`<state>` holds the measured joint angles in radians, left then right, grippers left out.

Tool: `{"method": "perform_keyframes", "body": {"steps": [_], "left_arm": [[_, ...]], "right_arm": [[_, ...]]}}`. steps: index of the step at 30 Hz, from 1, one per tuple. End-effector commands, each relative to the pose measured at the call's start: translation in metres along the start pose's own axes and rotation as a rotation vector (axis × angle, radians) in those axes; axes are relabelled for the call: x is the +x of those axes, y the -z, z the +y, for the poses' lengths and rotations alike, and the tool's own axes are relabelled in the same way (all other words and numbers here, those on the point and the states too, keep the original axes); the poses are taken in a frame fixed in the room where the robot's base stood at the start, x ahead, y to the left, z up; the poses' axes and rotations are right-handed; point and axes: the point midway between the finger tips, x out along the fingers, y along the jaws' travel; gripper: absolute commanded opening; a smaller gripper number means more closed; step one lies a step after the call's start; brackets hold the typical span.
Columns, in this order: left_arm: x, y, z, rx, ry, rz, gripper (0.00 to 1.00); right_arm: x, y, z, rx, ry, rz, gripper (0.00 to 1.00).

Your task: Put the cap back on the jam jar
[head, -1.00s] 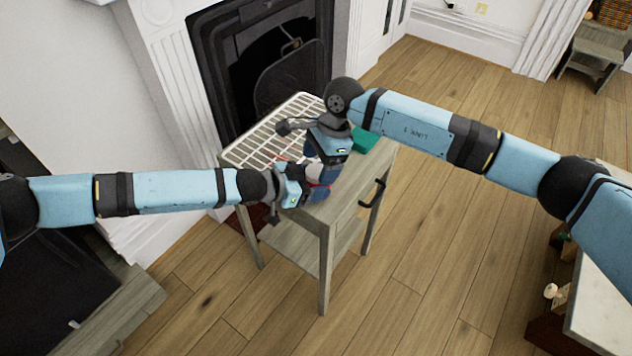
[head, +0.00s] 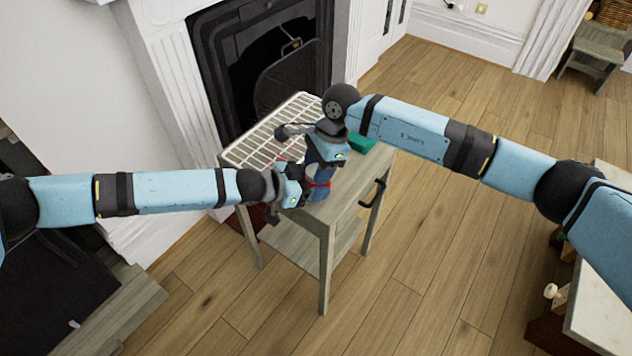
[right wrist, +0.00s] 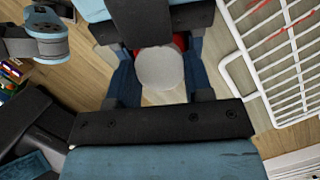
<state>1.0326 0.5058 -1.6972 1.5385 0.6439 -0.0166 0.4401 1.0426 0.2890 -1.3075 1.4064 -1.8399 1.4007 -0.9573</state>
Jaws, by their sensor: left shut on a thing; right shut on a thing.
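The jam jar shows only as a small red patch (head: 319,184) above the cart top in the head view. My left gripper (head: 308,191) is shut on it from the left side. My right gripper (head: 322,174) points down from above the jar, its fingers shut on the round pale cap (right wrist: 160,68) in the right wrist view. Some red (right wrist: 180,41) shows right beside the cap in that view. The grippers hide most of the jar, and I cannot tell whether the cap touches its rim.
The grey wooden cart (head: 345,194) has a dark handle on its front. A white wire rack (head: 265,132) lies on its back left, and a green thing (head: 361,140) lies behind my right gripper. A fireplace (head: 262,55) stands close behind. Open floor lies to the right.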

Motion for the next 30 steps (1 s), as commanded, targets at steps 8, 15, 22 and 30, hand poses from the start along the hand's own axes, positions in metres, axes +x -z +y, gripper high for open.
{"method": "perform_keyframes", "body": {"steps": [8, 15, 22, 30], "left_arm": [[0.0, 0.0007, 0.0, 0.0, 0.0, 0.001, 0.0], [0.0, 0.0007, -0.0001, 0.0, 0.0, 0.001, 0.0], [-0.0001, 0.0007, -0.0001, 0.0, 0.0, 0.001, 0.0], [-0.0001, 0.0007, -0.0001, 0.0, 0.0, 0.001, 0.0]], "right_arm": [[0.0004, 0.0007, 0.0016, 0.222, 0.069, 0.003, 0.18], [0.0002, 0.0003, 0.0015, 0.283, 0.088, 0.0, 0.18], [0.0001, 0.0002, 0.0015, 0.281, 0.087, 0.0, 0.69], [-0.0002, 0.0, 0.0014, 0.28, 0.087, 0.0, 0.72]]}}
